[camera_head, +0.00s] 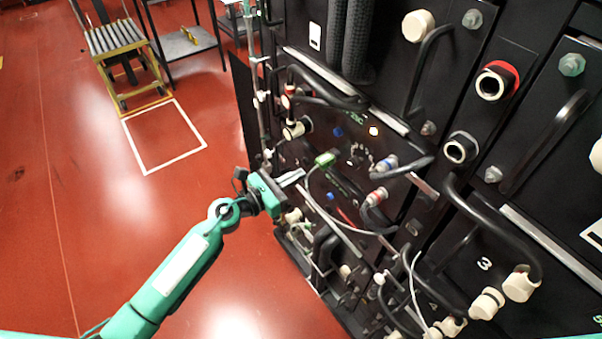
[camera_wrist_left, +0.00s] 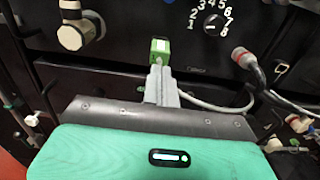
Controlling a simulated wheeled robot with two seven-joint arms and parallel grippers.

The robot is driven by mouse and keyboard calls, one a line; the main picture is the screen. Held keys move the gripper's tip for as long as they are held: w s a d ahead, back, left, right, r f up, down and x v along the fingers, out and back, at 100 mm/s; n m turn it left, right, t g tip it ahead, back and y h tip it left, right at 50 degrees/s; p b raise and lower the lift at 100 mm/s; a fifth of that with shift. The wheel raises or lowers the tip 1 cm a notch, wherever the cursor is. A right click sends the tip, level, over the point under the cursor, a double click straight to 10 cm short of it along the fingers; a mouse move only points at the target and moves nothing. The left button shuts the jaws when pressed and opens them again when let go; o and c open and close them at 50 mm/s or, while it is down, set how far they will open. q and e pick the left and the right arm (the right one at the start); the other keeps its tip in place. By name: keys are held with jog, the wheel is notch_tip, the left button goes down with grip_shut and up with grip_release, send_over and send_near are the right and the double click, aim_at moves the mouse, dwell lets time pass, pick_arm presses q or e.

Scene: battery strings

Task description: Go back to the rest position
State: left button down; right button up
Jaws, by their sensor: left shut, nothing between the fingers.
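My left gripper (camera_head: 291,178) reaches in from the left in the head view, its fingers pointing at the black battery panel (camera_head: 352,135). In the left wrist view its two grey fingers (camera_wrist_left: 161,86) are together, with nothing between them. A green connector (camera_head: 325,159) with a pale cable sits on the panel just beyond the fingertips. In the left wrist view the green connector (camera_wrist_left: 160,46) appears right above the fingertips; I cannot tell whether they touch it. My right gripper is not in view.
Black cables and handles with white plugs (camera_head: 520,284) stick out from the battery rack on the right. A numbered dial (camera_wrist_left: 212,24) is on the panel. A roller cart (camera_head: 120,45) and a shelf table (camera_head: 188,42) stand at the back left. The red floor at left is open.

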pick_arm(q)
jog(key=a+f+n+t+y, duration=0.1)
jog(key=a+f+n+y, duration=0.3)
jog(key=f+n, duration=0.6)
jog(key=a+f+n+t+y, duration=0.1)
jog(key=a+f+n+y, duration=0.2)
jog(key=a+f+n, duration=0.65)
jog(key=s+a+f+n+g+y, duration=0.15)
jog(key=s+f+n, duration=0.25)
jog(key=f, duration=0.5)
jog(key=s+a+f+n+y, duration=0.2)
jog(key=s+f+n, duration=0.25)
jog(key=f, duration=0.45)
jog(key=s+a+f+n+g+y, duration=0.25)
jog(key=s+f+n, duration=0.25)
jog(key=s+f, duration=0.4)
jog(key=s+a+f+n+g+y, duration=0.1)
jog(key=s+a+f+n+g, duration=0.25)
jog(key=s+f, duration=0.55)
jog(key=s+f+n+g, duration=0.2)
jog(key=s+n, duration=0.2)
jog(key=s, duration=0.8)
jog(key=s+a+f+n+g, duration=0.1)
jog(key=s+n, duration=0.3)
jog(key=s, duration=0.7)
jog(key=shift+s+a+f+g+y, duration=0.2)
jog(key=shift+s+f+g+y, duration=0.15)
jog(key=shift+g, duration=0.2)
